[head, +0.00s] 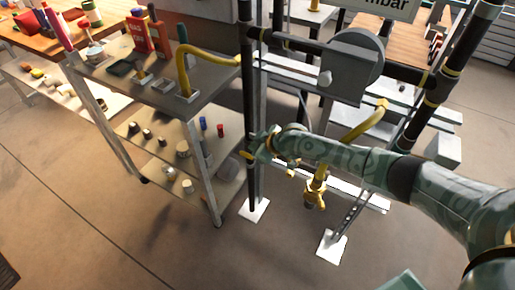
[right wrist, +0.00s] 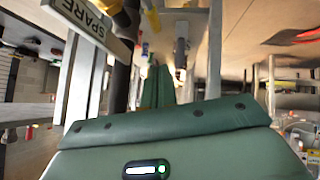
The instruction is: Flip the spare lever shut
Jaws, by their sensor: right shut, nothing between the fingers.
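My right gripper (head: 253,149) reaches in from the right to the dark upright post of the pipe frame. It is shut and empty; its green fingers (right wrist: 157,88) lie together in the right wrist view. A white plate lettered SPARE (right wrist: 88,20) hangs at the upper left of that view, beside a dark pipe. Yellow parts (right wrist: 151,14) show near it, but I cannot tell which is the spare lever or its position. In the head view, a small yellow part (head: 247,154) shows at my fingertips; contact is unclear. My left gripper is not in view.
A metal shelf cart (head: 221,91) with bottles and small fittings stands left of the frame. A grey rounded unit (head: 346,66) hangs on the frame. A yellow pipe (head: 366,120) and a brass valve (head: 315,191) are close to my right arm. The floor at front left is clear.

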